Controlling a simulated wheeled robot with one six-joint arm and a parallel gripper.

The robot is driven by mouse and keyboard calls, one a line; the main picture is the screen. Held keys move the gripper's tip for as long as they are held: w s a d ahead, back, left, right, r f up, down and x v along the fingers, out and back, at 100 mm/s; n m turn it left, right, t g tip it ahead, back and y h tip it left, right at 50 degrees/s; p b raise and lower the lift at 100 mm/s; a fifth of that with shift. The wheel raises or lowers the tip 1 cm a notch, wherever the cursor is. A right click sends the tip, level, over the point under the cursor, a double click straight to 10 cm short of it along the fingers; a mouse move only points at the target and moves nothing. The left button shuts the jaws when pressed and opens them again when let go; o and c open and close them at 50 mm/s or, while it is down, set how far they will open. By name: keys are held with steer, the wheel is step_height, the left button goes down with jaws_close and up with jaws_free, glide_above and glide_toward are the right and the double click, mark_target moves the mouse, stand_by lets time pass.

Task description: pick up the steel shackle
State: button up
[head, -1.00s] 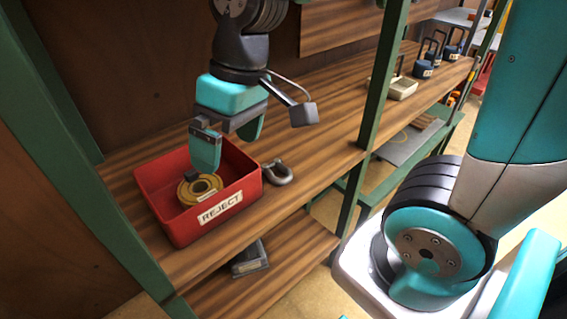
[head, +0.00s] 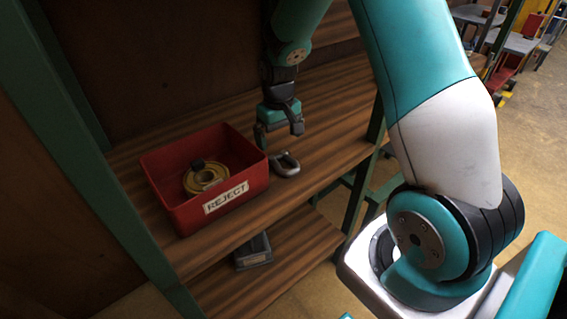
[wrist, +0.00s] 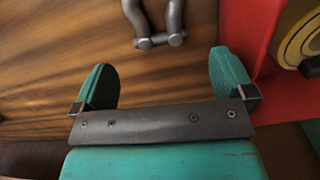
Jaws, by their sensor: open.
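The steel shackle (head: 286,164) lies on the wooden shelf (head: 325,153), just right of the red bin. In the wrist view, the pin end of the shackle (wrist: 160,41) shows at the top, beyond and between my two teal fingers, and its bow runs out of the picture. My gripper (head: 268,137) is open and empty, above the shelf close to the shackle and apart from it. In the wrist view, my gripper's fingers (wrist: 163,78) are spread wide, with bare wood between them.
A red bin (head: 241,205) labelled REJECT stands left of the shackle, holding a brass-coloured ring (head: 206,177). The bin's wall (wrist: 262,40) is close to my right finger in the wrist view. A dark object (head: 253,251) lies on the lower shelf. A green post (head: 375,122) stands to the right.

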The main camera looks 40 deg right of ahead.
mark_target(282, 163)
steer(key=f, duration=0.6)
steer(key=shift+s+d+f+p, duration=0.1)
steer(key=shift+s+f+p, duration=0.2)
steer(key=shift+s+f, duration=0.1)
steer(key=c, duration=0.8)
steer(key=shift+r, duration=0.1)
